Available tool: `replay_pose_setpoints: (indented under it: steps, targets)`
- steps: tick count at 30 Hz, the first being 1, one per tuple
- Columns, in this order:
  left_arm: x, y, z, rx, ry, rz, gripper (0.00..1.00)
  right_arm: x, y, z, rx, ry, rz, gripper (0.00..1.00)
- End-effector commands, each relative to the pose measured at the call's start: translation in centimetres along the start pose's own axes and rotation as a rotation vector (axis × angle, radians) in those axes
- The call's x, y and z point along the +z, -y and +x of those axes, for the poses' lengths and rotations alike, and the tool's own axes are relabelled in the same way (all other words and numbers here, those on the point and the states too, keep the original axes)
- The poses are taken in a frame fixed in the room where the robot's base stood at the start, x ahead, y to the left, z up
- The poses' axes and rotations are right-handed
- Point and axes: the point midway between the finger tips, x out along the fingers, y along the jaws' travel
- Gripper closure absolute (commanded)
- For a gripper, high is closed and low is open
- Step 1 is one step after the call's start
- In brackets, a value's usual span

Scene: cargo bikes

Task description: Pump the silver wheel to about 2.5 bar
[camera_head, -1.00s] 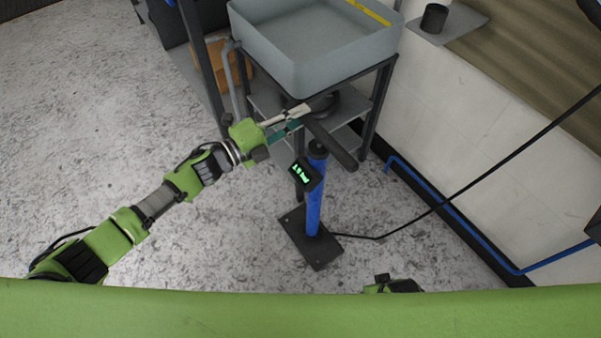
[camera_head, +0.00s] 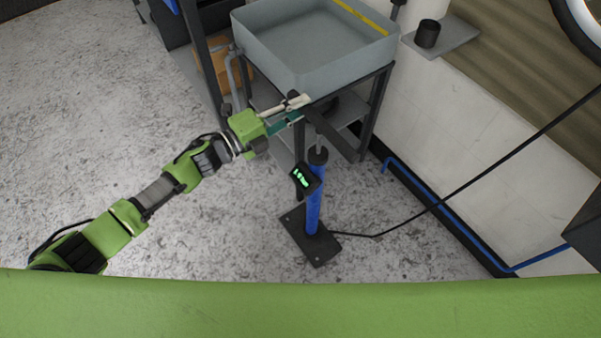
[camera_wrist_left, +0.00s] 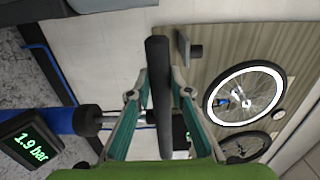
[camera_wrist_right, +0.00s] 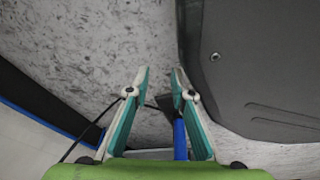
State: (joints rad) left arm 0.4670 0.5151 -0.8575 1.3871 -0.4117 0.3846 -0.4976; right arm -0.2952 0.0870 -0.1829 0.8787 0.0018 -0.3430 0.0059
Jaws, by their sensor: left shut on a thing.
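The blue floor pump (camera_head: 314,212) stands upright on its black base plate (camera_head: 308,238). My left gripper (camera_head: 299,108) is shut on the pump's black T-handle (camera_wrist_left: 158,95). The handle is raised, and a bare silver rod (camera_head: 319,140) shows beneath it. The pump's display (camera_wrist_left: 30,147) reads 1.9 bar in the left wrist view. A wheel with a bright pale rim (camera_wrist_left: 216,103) hangs on the wall panel; part of it also shows at the head view's top right (camera_head: 574,33). My right gripper (camera_wrist_right: 160,72) is open and empty in its wrist view.
A black hose (camera_head: 460,190) runs from the pump up to the right; its far end is out of view. A grey basin (camera_head: 300,78) on a dark frame stands behind the pump. Floor left is clear.

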Motion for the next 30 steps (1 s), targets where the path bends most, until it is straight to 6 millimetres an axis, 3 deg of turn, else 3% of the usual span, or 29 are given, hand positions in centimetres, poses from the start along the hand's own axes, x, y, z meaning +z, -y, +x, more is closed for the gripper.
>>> replay_pose_setpoints:
  steps: [1, 7, 13, 15, 17, 30]
  targets:
    - [0.1, 1.0, 0.0, -0.006, 0.001, -0.002, 1.0, 8.2, 1.8, -0.6, -0.022, 0.14, -0.021, 0.6]
    - [0.2, 2.6, 0.0, -0.005, 0.002, -0.002, 1.0, 12.1, 1.7, -1.3, -0.023, 0.16, -0.028, 0.6]
    - [0.2, 6.7, 0.0, -0.006, 0.003, 0.0, 1.0, 11.2, 1.6, -4.8, -0.023, 0.155, -0.029, 0.61]
    - [0.3, 7.9, 0.1, -0.007, 0.004, 0.0, 1.0, 11.0, 1.6, -5.9, -0.023, 0.156, -0.028, 0.66]
    - [0.3, 9.0, 0.1, -0.007, 0.004, 0.0, 1.0, 10.7, 1.5, -6.8, -0.023, 0.155, -0.027, 0.6]
    - [0.2, 16.7, 0.1, -0.007, 0.003, 0.001, 1.0, 8.5, 0.8, -13.4, -0.016, 0.143, -0.021, 0.6]
